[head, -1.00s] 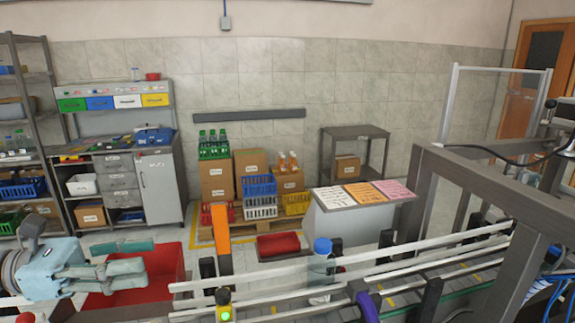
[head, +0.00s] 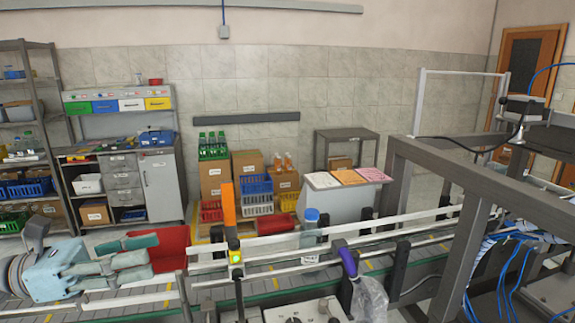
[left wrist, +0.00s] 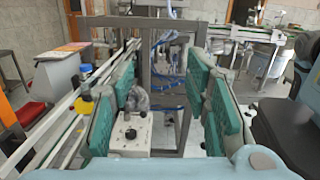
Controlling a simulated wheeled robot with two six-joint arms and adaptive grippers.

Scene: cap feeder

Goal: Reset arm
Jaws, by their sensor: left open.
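My left gripper (head: 148,258) comes in from the left in the head view, with its two green-padded fingers apart and nothing between them. In the left wrist view, the same fingers (left wrist: 165,108) stand wide open on both sides. Through the gap between them a white box with dark knobs (left wrist: 128,132) and a grey frame show farther off. My right gripper is in neither view.
A conveyor with white rails (head: 390,223) runs across the front, carrying a clear bottle with a blue cap (head: 310,224). A red bin (head: 172,245) lies behind my left gripper. A grey metal frame (head: 455,178) with blue cables stands at the right. Shelves and crates line the wall.

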